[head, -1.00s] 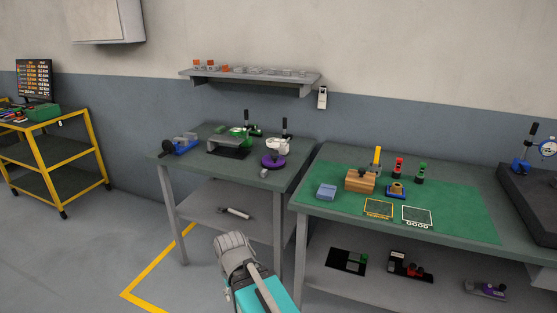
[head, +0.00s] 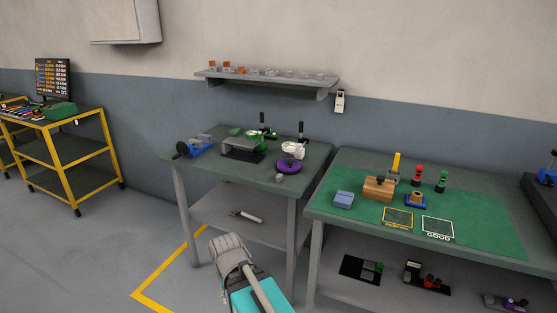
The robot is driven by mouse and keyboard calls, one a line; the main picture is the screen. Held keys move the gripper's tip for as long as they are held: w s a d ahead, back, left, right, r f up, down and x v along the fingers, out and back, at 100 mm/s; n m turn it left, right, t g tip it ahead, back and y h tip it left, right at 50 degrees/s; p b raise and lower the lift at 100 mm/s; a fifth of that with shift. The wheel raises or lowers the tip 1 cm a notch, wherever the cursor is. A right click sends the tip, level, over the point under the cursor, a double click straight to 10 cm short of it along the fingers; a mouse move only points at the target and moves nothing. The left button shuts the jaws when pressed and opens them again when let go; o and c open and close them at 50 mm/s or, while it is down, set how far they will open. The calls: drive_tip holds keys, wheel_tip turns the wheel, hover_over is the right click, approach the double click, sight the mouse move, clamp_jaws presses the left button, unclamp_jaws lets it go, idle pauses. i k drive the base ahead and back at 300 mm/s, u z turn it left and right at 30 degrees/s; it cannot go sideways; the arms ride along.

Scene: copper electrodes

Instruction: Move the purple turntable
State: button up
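The purple turntable (head: 289,166) stands near the right end of the left workbench (head: 200,155). It has a round purple base with a white part on top and a dark upright handle behind it. My arm shows at the bottom centre, low in front of the left workbench and well apart from the turntable. My gripper's fingers cannot be made out, so I cannot tell whether it is open or shut.
A green-and-grey device (head: 243,147) and a blue device (head: 196,147) stand left of the turntable; a small grey piece (head: 280,178) lies in front. The right workbench (head: 345,160) has a green mat (head: 475,210). A yellow cart (head: 62,166) stands left. Floor before the benches is open.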

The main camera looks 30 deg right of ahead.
sight(282, 165)
drive_tip(key=u, duration=0.2)
drive_tip(key=i, duration=1)
drive_tip(key=z, duration=0.3)
